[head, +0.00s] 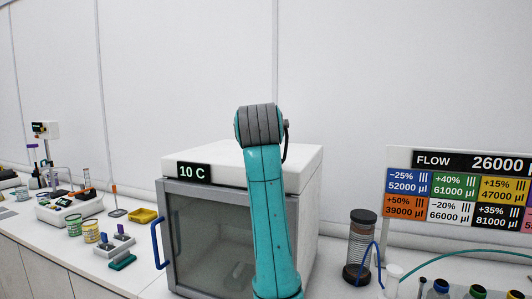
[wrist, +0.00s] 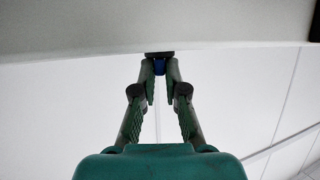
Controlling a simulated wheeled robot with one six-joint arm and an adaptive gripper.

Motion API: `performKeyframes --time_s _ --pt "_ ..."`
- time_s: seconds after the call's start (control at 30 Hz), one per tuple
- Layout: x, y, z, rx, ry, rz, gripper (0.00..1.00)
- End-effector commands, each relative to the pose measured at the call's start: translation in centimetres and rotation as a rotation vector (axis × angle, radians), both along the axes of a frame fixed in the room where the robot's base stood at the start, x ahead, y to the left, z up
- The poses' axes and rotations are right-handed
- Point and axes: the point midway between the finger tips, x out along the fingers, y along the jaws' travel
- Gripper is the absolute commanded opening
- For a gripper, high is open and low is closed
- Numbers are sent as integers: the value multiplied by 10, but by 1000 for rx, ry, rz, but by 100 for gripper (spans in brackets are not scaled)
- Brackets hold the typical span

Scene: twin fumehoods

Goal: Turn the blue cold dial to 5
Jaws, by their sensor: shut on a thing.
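The blue dial (wrist: 159,67) shows as a small blue piece against a dark mount at the top middle of the wrist view. My gripper (wrist: 160,73) is shut on it, one finger on each side. The dial's marks and pointer cannot be read. In the head view, the white cold box (head: 305,165) has a display (head: 194,171) reading "10 C" and a glass door (head: 212,240) with a blue handle (head: 160,243). My teal arm stands in front of the box and hides part of its front. My gripper and the dial are hidden in that view.
Right of the box stand a dark-capped cylinder (head: 361,245) and a sign (head: 460,190) reading "FLOW 26000" with coloured panels. On the left bench (head: 60,247) are a yellow tray (head: 143,215), jars and a white tray of small items.

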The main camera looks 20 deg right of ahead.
Motion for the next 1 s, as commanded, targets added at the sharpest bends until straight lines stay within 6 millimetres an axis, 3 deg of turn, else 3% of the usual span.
performKeyframes --time_s 0.43,1.0 --pt "3 7 0 -1 1 -275 0" --pt "4 7 0 1 0 -338 0"
